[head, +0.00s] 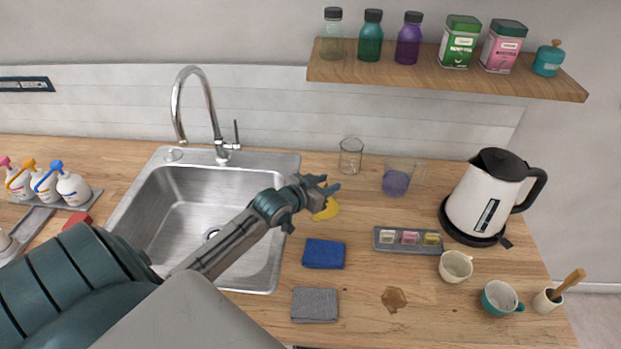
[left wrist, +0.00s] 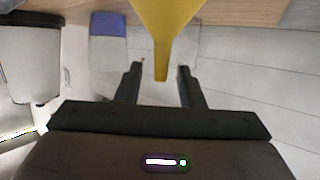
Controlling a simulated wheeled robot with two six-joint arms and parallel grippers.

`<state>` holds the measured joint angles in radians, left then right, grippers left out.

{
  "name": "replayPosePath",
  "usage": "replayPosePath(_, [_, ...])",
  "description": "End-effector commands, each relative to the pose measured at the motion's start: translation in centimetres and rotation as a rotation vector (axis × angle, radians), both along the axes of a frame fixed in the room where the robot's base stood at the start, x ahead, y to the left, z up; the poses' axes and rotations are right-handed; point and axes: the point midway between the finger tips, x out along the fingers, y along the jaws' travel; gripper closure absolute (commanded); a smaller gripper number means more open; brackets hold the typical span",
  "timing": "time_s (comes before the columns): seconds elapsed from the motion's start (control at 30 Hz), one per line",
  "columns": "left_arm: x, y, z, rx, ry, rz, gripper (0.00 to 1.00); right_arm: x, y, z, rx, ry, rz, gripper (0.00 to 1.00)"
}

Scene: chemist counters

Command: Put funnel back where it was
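The yellow funnel (head: 328,211) is on the wooden counter just right of the sink, partly hidden by my left gripper in the head view. My left gripper (head: 330,185) is at the funnel, with its fingers apart. In the left wrist view the funnel (left wrist: 160,30) shows large, its narrow spout between or just beyond the fingertips of my left gripper (left wrist: 159,72). A gap shows on each side of the spout, and I see no contact. My right gripper is not in view.
A glass beaker (head: 350,157) and a beaker of purple liquid (head: 396,182) stand close behind and right. A blue sponge (head: 324,254), grey cloth (head: 315,305) and small tray (head: 383,237) lie nearer. The sink (head: 150,200) is left; the kettle (head: 485,200) is right.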

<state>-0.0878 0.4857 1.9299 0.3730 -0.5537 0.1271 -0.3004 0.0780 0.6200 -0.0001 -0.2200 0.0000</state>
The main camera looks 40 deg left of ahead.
Motion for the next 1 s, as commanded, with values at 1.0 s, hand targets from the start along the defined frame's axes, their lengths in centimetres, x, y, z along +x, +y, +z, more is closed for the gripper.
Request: replayPosePath(1.0, [-9.8,0.9,3.3,-0.002,-0.001,-0.003,0.65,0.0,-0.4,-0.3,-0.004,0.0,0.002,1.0])
